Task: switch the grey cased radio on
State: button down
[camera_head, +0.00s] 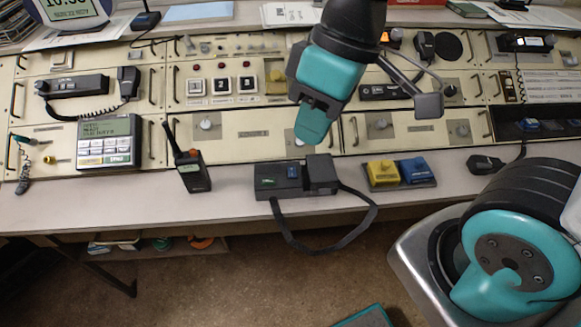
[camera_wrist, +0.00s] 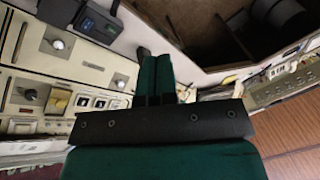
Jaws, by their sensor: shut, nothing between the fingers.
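A dark grey boxy unit (camera_head: 290,182) with a small green display and a strap lies on the front ledge of the console; it looks like the grey cased radio. Its switch is too small to make out. In the wrist view a dark unit (camera_wrist: 97,22) with a bluish patch shows at the top left and seems to be the same one. My gripper (camera_head: 309,136) is shut and empty, above and behind the unit, apart from it as far as I can tell. Its closed teal fingers also show in the wrist view (camera_wrist: 155,62).
A black handheld radio (camera_head: 192,170) with an antenna stands left of the unit. Yellow (camera_head: 383,171) and blue (camera_head: 415,168) boxes are to its right. The strap (camera_head: 325,245) hangs over the front edge. A keypad terminal (camera_head: 108,142) is at the left.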

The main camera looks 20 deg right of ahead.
aim_at(292, 175)
jog(key=w+d+f+n+h+b, duration=0.1)
jog(key=w+d+f+n, duration=0.1)
jog(key=w+f, duration=0.4)
jog(key=w+d+f+n+g+h+b, duration=0.1)
jog(key=w+f+n, duration=0.3)
jog(key=w, duration=0.6)
jog(key=shift+w+d+f+h+b, duration=0.3)
jog(key=shift+d+f+h, duration=0.3)
jog(key=shift+d+f, duration=0.25)
jog(key=shift+f, duration=0.1)
jog(key=f, duration=0.4)
jog(key=s+f, duration=0.1)
jog(key=f, duration=0.8)
jog(key=shift+s+a+f, duration=0.35)
jog(key=shift+f, duration=0.05)
